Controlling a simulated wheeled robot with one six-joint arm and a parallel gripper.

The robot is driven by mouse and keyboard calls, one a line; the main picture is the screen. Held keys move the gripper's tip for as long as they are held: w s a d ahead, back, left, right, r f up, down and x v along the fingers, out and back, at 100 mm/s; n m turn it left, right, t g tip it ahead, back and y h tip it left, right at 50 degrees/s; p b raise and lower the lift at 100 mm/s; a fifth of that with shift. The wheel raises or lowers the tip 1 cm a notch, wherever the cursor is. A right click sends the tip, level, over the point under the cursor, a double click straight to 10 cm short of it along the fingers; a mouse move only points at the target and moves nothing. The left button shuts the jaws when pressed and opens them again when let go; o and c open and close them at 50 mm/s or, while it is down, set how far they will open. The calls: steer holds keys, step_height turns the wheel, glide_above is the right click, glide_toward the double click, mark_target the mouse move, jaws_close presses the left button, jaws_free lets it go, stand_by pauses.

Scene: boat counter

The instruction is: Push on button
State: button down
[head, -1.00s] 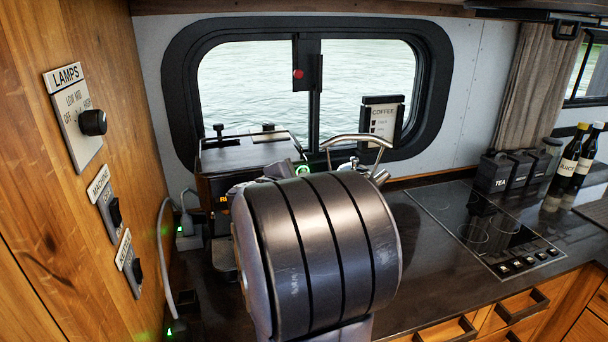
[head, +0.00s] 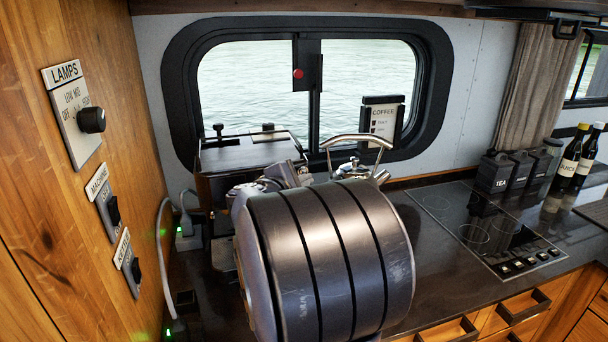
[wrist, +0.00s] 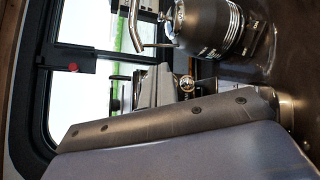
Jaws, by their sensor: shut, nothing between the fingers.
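A small round button with a pale ring (wrist: 187,84) shows in the wrist view on the dark front of the coffee machine. My gripper (wrist: 163,84) shows there as shut grey fingers just left of the button, with nothing held. I cannot tell whether the fingertips touch it. In the head view the coffee machine (head: 240,155) stands on the counter under the window. My gripper (head: 295,175) is partly seen in front of its right side, and my large dark arm link hides much of it. The button is hidden in the head view.
A wood wall at left carries a lamps knob (head: 91,120), a machine switch (head: 114,210) and another switch (head: 135,270). Cables run beside it. A cooktop (head: 485,230), canisters (head: 495,172) and bottles (head: 570,160) are right.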

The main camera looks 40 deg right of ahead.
steer(key=shift+s+a, duration=0.1)
steer(key=s+a, duration=0.1)
steer(key=s+a+b, duration=0.1)
steer(key=s, duration=0.3)
steer(key=shift+a, duration=0.4)
steer(key=shift+s, duration=0.1)
stand_by(0.3)
